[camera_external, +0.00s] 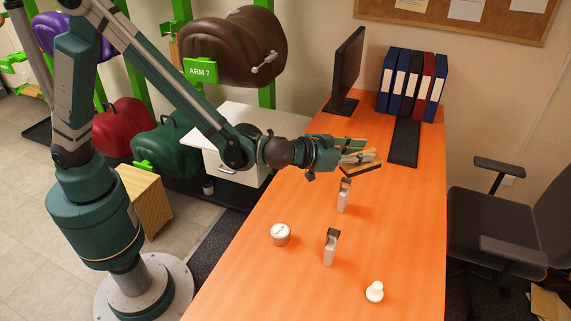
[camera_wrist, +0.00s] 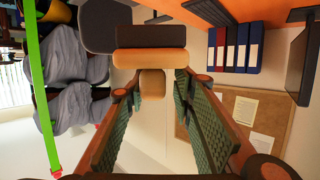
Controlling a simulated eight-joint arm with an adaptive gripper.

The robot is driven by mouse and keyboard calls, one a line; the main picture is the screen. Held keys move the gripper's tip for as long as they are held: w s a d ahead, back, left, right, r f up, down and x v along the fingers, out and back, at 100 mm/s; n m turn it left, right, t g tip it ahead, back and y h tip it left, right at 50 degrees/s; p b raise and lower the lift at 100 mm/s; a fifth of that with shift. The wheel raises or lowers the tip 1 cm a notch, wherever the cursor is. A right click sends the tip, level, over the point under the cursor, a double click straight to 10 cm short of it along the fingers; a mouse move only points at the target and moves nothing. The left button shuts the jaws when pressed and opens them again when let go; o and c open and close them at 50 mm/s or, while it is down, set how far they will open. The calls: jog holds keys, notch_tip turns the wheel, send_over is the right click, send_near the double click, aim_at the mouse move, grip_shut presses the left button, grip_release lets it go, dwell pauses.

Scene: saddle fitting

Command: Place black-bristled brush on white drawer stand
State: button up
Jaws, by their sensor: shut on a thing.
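The black-bristled brush (camera_wrist: 151,59) is in my gripper (camera_wrist: 152,84). In the wrist view its wooden handle lies between the two finger pads, and its wooden block and dark bristles stick out beyond the fingertips. In the external view my gripper (camera_external: 352,152) is above the orange desk, with the brush's dark bristles (camera_external: 364,170) at its tip, clear of the desk top. The white drawer stand (camera_external: 240,120) is left of the desk, behind my arm. My arm hides part of its top and front.
The orange desk (camera_external: 300,285) carries two small dark-topped items (camera_external: 343,196) (camera_external: 331,247), a round tin (camera_external: 280,234) and a white knob-like piece (camera_external: 374,291). A monitor (camera_external: 347,65), keyboard (camera_external: 404,142) and several binders (camera_external: 412,82) stand at the back. Saddles (camera_external: 232,48) hang behind the stand.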

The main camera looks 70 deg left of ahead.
jog(key=d, duration=0.5)
send_over(355, 225)
notch_tip(355, 225, down, 12)
jog(key=shift+f+h, duration=0.3)
jog(key=shift+f+b, duration=0.8)
jog(key=shift+f, duration=2.35)
jog(key=shift+f+b, duration=0.5)
jog(key=shift+f, duration=1.35)
jog(key=shift+f, duration=0.1)
